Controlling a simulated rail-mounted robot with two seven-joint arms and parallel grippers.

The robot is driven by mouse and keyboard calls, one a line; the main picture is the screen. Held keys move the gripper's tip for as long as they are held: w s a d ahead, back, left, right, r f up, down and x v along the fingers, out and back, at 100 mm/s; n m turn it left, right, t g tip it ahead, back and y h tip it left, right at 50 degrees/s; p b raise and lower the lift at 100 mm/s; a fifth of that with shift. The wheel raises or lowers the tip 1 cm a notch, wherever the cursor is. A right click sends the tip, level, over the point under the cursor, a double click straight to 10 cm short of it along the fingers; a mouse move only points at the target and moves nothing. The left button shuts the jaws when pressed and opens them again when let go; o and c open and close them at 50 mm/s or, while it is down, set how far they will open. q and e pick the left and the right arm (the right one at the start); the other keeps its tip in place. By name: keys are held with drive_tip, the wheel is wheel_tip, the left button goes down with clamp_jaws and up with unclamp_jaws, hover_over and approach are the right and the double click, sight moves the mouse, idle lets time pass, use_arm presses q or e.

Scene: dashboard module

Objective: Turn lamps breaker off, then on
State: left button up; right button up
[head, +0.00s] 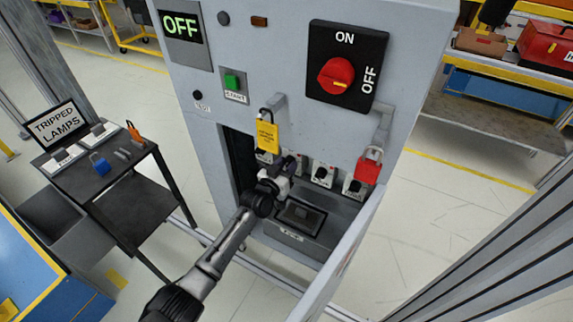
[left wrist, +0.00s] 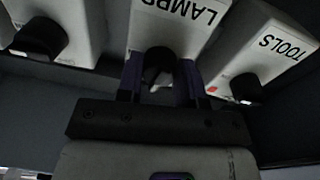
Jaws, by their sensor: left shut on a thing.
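The lamps breaker (left wrist: 172,22) is a white block labelled LAMPS, with a dark knob (left wrist: 160,62) at its lower end, in the middle of the left wrist view. My left gripper (left wrist: 160,80) has its two fingers on either side of that knob and is shut on it. In the head view my left gripper (head: 283,178) reaches into the open cabinet at the breaker row and hides much of the lamps breaker. Which way the knob points is hard to tell. My right gripper is not in view.
The TOOLS breaker (left wrist: 262,50) stands right beside it in the left wrist view. A yellow tag (head: 267,137) and a red padlock (head: 369,168) hang near the breakers. The open cabinet door (head: 338,255) is right of my arm. A sign (head: 58,125) reads TRIPPED LAMPS.

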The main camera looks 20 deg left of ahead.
use_arm(q)
drive_tip(key=shift+n, duration=0.8)
drive_tip(key=o, duration=0.9)
drive_tip(key=shift+o, duration=0.2)
drive_tip(key=shift+s, duration=0.1)
